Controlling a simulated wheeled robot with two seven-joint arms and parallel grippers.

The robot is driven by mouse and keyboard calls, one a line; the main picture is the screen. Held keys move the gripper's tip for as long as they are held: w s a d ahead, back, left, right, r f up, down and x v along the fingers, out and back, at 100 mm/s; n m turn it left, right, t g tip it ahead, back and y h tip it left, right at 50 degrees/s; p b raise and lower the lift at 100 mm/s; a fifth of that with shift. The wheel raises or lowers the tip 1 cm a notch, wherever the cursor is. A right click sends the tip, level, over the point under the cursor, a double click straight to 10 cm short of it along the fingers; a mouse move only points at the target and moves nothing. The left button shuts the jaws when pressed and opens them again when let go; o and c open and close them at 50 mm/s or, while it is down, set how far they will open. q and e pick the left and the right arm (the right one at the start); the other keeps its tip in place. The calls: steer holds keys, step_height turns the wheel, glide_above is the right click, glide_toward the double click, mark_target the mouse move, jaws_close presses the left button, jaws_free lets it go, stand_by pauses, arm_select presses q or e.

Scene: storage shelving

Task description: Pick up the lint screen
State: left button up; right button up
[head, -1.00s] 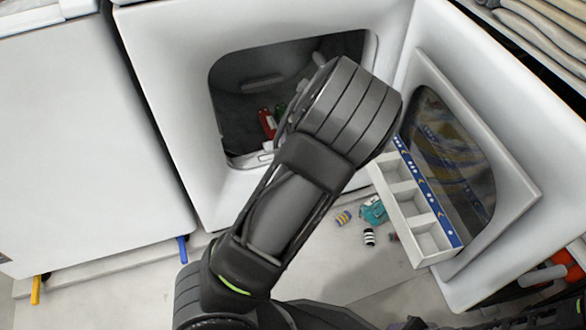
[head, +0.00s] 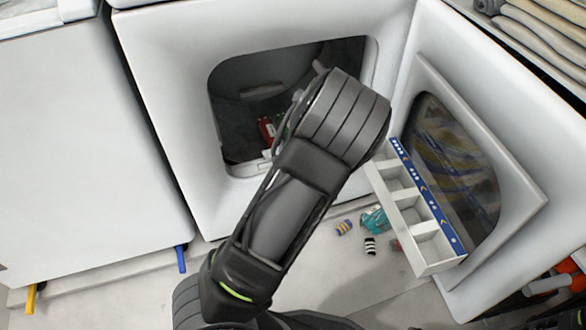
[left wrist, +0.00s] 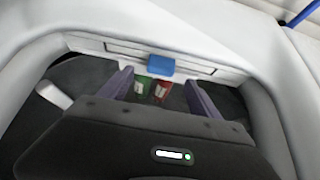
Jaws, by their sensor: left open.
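The lint screen shows in the left wrist view as a pale strip set in the lip of the dryer opening, with a blue handle (left wrist: 161,65) at its middle. In the head view a pale part of the lip (head: 250,167) shows left of my arm, and the handle is hidden. My left gripper (left wrist: 160,79) is open, its two dark fingers spread to either side below the handle and pointing towards it. Nothing is held between them. In the head view this gripper is hidden behind my arm. My right gripper is not in view.
Red (head: 266,130) and green items lie inside the dryer drum. The open dryer door (head: 520,205) stands at the right, with a white compartment tray (head: 425,270) against it. Small striped items (head: 370,246) and a teal item (head: 375,220) lie on the floor.

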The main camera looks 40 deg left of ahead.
arm_select(q)
steer(key=b+x, duration=0.2)
steer(key=x, duration=0.2)
steer(key=shift+a, duration=0.15)
stand_by(0.4)
jaws_close()
stand_by(0.6)
